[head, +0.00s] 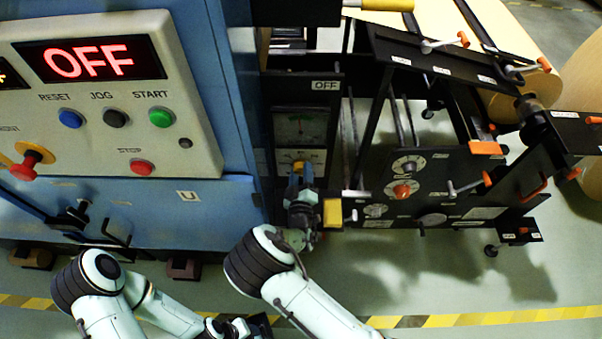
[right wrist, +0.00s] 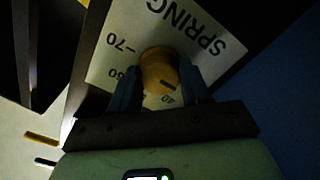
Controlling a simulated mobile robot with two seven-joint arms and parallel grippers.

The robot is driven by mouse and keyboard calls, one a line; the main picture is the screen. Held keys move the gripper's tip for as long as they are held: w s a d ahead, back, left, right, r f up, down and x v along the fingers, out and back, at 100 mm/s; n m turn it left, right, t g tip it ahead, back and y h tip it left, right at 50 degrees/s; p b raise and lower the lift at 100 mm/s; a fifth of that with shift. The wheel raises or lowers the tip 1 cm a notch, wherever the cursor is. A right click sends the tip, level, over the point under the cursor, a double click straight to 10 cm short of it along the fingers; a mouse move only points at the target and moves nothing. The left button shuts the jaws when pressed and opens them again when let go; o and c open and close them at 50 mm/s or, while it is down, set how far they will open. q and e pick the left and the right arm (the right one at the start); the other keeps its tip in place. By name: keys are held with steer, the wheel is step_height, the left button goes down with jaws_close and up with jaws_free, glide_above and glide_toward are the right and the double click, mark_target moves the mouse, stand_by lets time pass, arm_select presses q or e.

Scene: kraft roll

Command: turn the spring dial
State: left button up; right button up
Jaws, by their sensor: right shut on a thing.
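The spring dial is a yellow knob (right wrist: 158,72) on a white plate (right wrist: 120,40) marked SPRING, with scale numbers such as 70 around it. In the right wrist view the plate appears upside down, and a dark pointer mark shows on the knob's lower part. My right gripper (right wrist: 160,88) is shut on the knob, one blue finger on each side. In the head view the right gripper (head: 298,183) reaches up to the yellow dial (head: 298,166) below a gauge. My left gripper (head: 240,328) is low at the bottom edge, partly cut off; its fingers are unclear.
A gauge (head: 300,127) sits above the dial. A blue cabinet with a control panel (head: 190,95) reading OFF stands to the left. A black machine frame with dials (head: 405,190) and orange-tipped levers is to the right. Paper rolls (head: 580,80) stand behind. The floor in front is clear.

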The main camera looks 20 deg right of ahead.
steer(key=shift+w+r, duration=0.15)
steer(key=shift+r, duration=0.05)
stand_by(0.3)
steer(key=o, duration=1.1)
steer(key=shift+c, duration=0.2)
steer(key=shift+f, duration=0.15)
steer(key=v, duration=1.3)
steer(key=shift+s+p, duration=0.2)
steer(key=shift+p, duration=0.1)
